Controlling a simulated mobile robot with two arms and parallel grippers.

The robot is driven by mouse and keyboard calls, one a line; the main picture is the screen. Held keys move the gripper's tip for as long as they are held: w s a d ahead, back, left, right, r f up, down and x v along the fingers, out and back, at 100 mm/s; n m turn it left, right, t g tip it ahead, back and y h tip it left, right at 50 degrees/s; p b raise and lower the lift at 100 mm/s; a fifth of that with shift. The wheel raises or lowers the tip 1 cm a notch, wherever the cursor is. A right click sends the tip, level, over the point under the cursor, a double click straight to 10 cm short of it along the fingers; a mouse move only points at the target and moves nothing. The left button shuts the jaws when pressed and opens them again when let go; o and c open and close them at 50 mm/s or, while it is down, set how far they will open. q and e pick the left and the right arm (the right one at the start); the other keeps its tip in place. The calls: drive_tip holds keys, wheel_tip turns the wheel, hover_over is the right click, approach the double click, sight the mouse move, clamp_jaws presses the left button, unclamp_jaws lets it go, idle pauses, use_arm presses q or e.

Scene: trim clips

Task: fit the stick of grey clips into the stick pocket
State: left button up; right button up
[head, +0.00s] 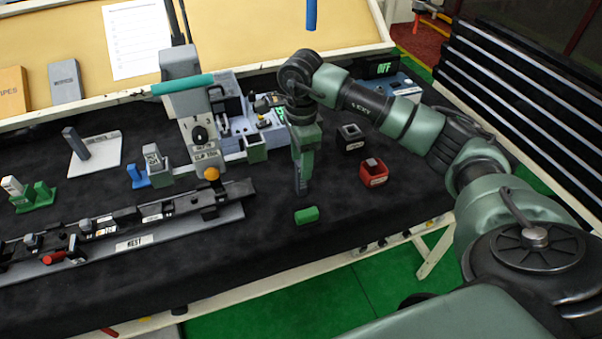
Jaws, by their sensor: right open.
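My right gripper (302,188) points straight down over the black mat, just above and behind a small green block (306,215). Its fingers look narrow from here, and I see nothing held between them. A grey upright stick (76,143) stands tilted on a white plate (104,155) at the left; I cannot tell for sure that it is the stick of grey clips. A green open-topped pocket (257,150) is fixed to the grey tool station, left of my right gripper; it may be the stick pocket, but its inside is hard to see. My left gripper is not in view.
A grey press with a teal handle (183,85) stands left of centre. A long black rail (125,218) lies in front of it. A black holder (350,138) and a red holder (373,174) stand right of my gripper. The mat's front right is clear.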

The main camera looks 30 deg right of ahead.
drive_tip(key=shift+f, duration=0.75)
clamp_jaws()
